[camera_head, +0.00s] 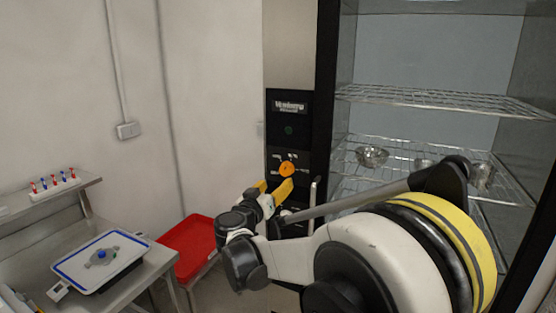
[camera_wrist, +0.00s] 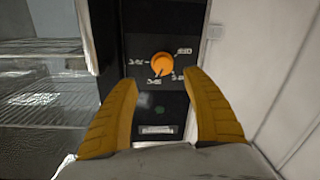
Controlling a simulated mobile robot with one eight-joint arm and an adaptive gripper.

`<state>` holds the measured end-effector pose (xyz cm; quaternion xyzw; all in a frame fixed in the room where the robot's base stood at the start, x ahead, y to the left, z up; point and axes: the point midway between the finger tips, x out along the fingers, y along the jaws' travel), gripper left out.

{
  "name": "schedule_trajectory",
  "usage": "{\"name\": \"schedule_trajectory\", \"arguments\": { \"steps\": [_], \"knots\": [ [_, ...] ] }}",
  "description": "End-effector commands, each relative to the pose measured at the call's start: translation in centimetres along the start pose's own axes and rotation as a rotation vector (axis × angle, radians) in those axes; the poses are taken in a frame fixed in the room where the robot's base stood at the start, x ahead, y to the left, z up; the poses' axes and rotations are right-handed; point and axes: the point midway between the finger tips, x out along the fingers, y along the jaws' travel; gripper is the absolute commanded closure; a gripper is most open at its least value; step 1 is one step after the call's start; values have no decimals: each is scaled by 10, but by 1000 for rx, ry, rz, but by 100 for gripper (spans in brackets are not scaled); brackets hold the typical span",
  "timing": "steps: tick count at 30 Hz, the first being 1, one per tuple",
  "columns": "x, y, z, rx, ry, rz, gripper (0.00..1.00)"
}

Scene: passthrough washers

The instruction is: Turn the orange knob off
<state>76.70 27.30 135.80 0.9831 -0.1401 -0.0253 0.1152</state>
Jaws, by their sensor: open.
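The round orange knob (camera_head: 287,169) sits on the dark control panel (camera_head: 290,108) of the tall washer, left of its open or glazed interior. In the wrist view the knob (camera_wrist: 162,65) has white markings around it, too blurred to read. A dark pointer mark shows on the knob's lower edge. My gripper (camera_head: 272,188) has yellow fingers and is just below and in front of the knob in the head view. In the wrist view my gripper (camera_wrist: 160,98) is open, with the knob beyond and between the fingertips, apart from both.
The washer's wire racks (camera_head: 430,100) hold metal bowls (camera_head: 372,156). A red tray (camera_head: 190,246) lies low to the left. A steel table with a white tray (camera_head: 75,270) and a shelf with a tube rack (camera_head: 55,187) stand at the left. White wall is beside the washer.

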Motion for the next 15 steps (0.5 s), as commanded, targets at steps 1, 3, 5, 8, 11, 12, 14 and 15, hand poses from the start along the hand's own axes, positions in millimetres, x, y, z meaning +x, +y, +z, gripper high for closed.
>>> {"name": "schedule_trajectory", "arguments": {
  "steps": [1,3,5,8,11,12,14,15],
  "knots": [
    [0,-6,-2,3,11,-3,42],
    [3,-9,-3,5,21,-5,42],
    [10,-9,-2,6,22,-4,42],
    [26,-8,-2,5,20,-2,42],
    [47,-8,-2,5,19,-2,42],
    [55,-8,-3,5,19,-2,42],
    [67,-8,-3,5,19,-3,42],
    [75,-8,-3,5,19,-2,42]
  ]
}}
